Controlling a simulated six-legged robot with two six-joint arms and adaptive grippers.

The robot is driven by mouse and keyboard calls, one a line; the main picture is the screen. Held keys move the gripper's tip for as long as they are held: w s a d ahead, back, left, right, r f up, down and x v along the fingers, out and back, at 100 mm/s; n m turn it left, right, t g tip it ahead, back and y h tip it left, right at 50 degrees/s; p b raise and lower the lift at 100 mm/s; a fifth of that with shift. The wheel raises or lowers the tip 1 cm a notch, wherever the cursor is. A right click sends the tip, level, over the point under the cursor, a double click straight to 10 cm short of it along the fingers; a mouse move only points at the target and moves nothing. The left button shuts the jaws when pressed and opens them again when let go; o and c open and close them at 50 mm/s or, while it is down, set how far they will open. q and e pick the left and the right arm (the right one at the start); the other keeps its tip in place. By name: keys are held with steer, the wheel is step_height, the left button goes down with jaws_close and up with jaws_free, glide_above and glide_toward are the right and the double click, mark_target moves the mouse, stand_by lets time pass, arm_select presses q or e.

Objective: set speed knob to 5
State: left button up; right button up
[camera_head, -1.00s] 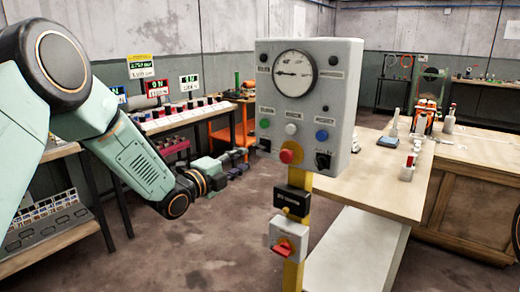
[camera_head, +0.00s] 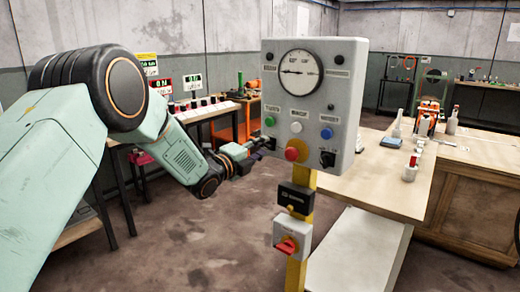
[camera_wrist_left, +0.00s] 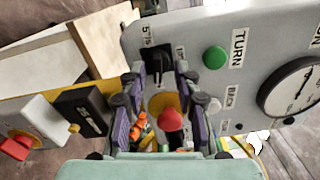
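The grey control panel (camera_head: 345,105) stands on a yellow post in the head view. In the left wrist view a black knob (camera_wrist_left: 157,58) sits below the green button, with small markings beside it that I cannot read well. My left gripper (camera_head: 255,148) is at the panel's lower left corner, in front of that knob. In the wrist view its purple fingers (camera_wrist_left: 157,76) are spread open, one either side of the knob. I cannot tell whether they touch it. A second black knob (camera_head: 327,158) is at the panel's lower right. My right gripper is not in view.
A green button (camera_wrist_left: 215,57), a white button (camera_head: 297,127), a blue button (camera_head: 326,133) and a red mushroom button (camera_head: 295,151) are close by. A dial gauge (camera_head: 299,72) is above. A red-handled switch box (camera_head: 291,238) is on the post. A wooden bench (camera_head: 385,195) stands behind.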

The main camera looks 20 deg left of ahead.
arm_select(q)
steer(key=shift+w+d+f, duration=0.15)
steer(key=shift+w+f, duration=0.1)
steer(key=shift+w, duration=0.2)
steer(key=shift+s+r, duration=0.1)
steer(key=shift+s, duration=0.05)
steer(key=shift+c, duration=0.4)
steer(key=shift+s+r, duration=0.1)
steer(key=shift+c, duration=0.9)
jaws_close()
